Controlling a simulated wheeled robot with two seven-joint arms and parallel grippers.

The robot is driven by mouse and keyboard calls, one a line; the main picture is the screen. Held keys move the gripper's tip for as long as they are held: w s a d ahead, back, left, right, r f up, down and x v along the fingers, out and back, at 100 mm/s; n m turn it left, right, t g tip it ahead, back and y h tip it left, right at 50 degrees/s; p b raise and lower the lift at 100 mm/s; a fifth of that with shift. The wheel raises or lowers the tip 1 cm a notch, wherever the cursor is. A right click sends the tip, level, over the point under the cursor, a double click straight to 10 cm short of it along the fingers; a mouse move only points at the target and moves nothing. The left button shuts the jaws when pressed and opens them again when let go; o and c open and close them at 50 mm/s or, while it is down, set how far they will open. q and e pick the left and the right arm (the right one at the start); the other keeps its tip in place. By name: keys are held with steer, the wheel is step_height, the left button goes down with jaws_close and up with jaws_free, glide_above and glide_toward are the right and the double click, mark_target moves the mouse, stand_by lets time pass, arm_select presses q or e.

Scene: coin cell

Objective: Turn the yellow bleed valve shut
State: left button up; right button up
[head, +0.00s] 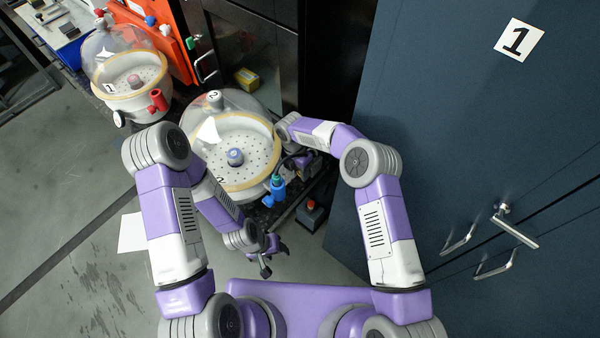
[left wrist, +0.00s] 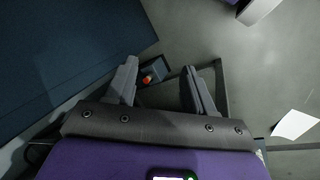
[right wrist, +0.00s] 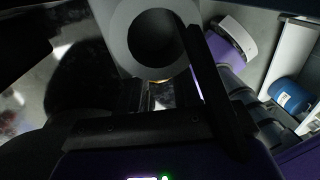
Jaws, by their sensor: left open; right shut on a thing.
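I cannot make out the yellow bleed valve for sure in any view. My right gripper (head: 306,160) is beside the right rim of vacuum chamber 2 (head: 236,191), partly hidden by my arm. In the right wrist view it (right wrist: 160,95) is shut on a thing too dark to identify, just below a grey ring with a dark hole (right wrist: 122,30). My left gripper (head: 270,260) is low in front of chamber 2. It is open and empty in the left wrist view (left wrist: 162,85).
A blue valve (head: 277,190) sits on the front of chamber 2. A dark box with a red button (head: 311,213) is on the right. Chamber 1 (head: 130,100) stands behind left. A blue cabinet (head: 450,130) closes off the right side. The left floor is mostly clear.

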steer(key=o, duration=1.1)
steer(key=shift+c, duration=0.2)
